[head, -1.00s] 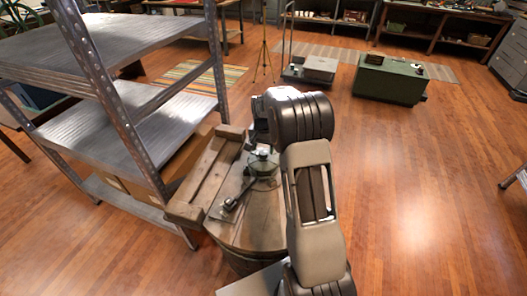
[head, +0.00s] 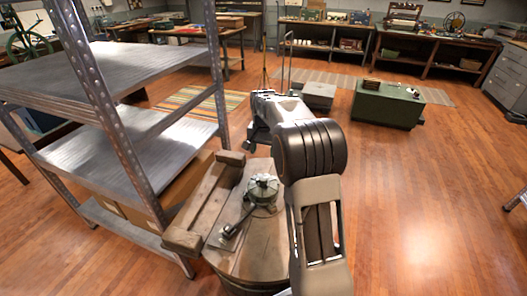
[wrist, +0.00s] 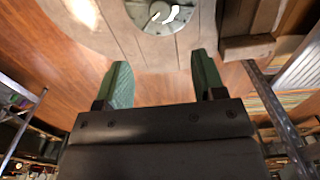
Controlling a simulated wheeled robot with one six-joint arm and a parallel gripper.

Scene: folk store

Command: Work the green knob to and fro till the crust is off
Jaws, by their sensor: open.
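The green knob (head: 262,188) is a grey-green, ribbed round piece on the wooden barrel top (head: 240,251). In the wrist view a round grey metal piece (wrist: 152,24) with bright white highlights shows at the top edge, cut off by the frame; it appears to be the knob. My gripper (wrist: 162,72) is open, its two green-faced fingers apart with nothing between them. It is apart from the knob, which lies beyond the fingertips in the wrist view. In the head view the fingers are mostly hidden by my arm. I cannot make out any crust.
A dark-handled tool (head: 232,229) lies on the barrel beside the knob. A thick wooden frame (head: 199,205) stands at the barrel's left edge, close to a metal shelf (head: 90,150). A green box (head: 388,104) stands farther back.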

